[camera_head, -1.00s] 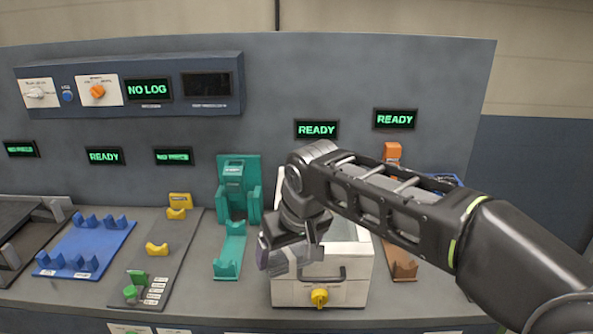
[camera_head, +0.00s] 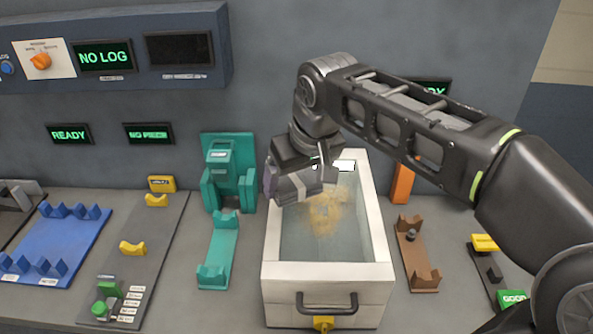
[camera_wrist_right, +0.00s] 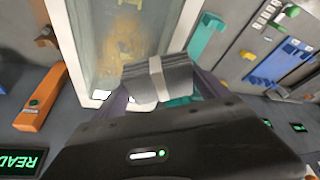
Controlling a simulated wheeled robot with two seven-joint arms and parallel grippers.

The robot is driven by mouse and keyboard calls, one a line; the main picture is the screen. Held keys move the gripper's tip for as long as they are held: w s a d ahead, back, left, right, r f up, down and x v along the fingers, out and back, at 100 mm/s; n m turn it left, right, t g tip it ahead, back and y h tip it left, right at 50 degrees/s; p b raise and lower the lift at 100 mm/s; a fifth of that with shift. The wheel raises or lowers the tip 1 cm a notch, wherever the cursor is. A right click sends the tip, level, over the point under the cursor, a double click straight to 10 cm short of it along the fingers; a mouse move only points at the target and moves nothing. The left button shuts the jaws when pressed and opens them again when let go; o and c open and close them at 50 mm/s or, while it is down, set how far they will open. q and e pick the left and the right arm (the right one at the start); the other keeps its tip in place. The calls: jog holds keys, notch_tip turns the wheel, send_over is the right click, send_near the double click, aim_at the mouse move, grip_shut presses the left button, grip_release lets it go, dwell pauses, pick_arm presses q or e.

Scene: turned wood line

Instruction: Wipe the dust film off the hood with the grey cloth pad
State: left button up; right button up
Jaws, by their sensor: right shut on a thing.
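The hood (camera_head: 328,295) is a white-framed box with a clear top, a dark handle and a yellow knob in front. A tan dust film (camera_head: 325,212) lies on its clear top; it also shows in the right wrist view (camera_wrist_right: 123,38). My right gripper (camera_head: 297,185) is shut on the grey cloth pad (camera_wrist_right: 158,78), which has a pale band around it. In the head view the pad is over the left rear part of the hood, beside the dust; I cannot tell whether it touches the top. My left gripper is not in view.
A teal stand and cradle (camera_head: 218,250) stand left of the hood. A brown cradle (camera_head: 416,255) and an orange post (camera_head: 403,180) are on its right. A blue rack (camera_head: 55,245) and a grey board with yellow rests (camera_head: 132,248) lie further left.

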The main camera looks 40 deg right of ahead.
jog(key=b, duration=0.4)
send_over(294, 217)
jog(key=s, duration=0.1)
jog(key=shift+s+a+f, duration=0.1)
jog(key=shift+f, duration=1.45)
jog(key=shift+s+a+f, duration=0.1)
jog(key=shift+f, duration=1.4)
jog(key=shift+f+b, duration=1)
jog(key=shift+b, duration=0.1)
jog(key=shift+d, duration=0.15)
jog(key=shift+s+d+r, duration=0.15)
jog(key=shift+s+d, duration=0.8)
jog(key=shift+d, duration=0.2)
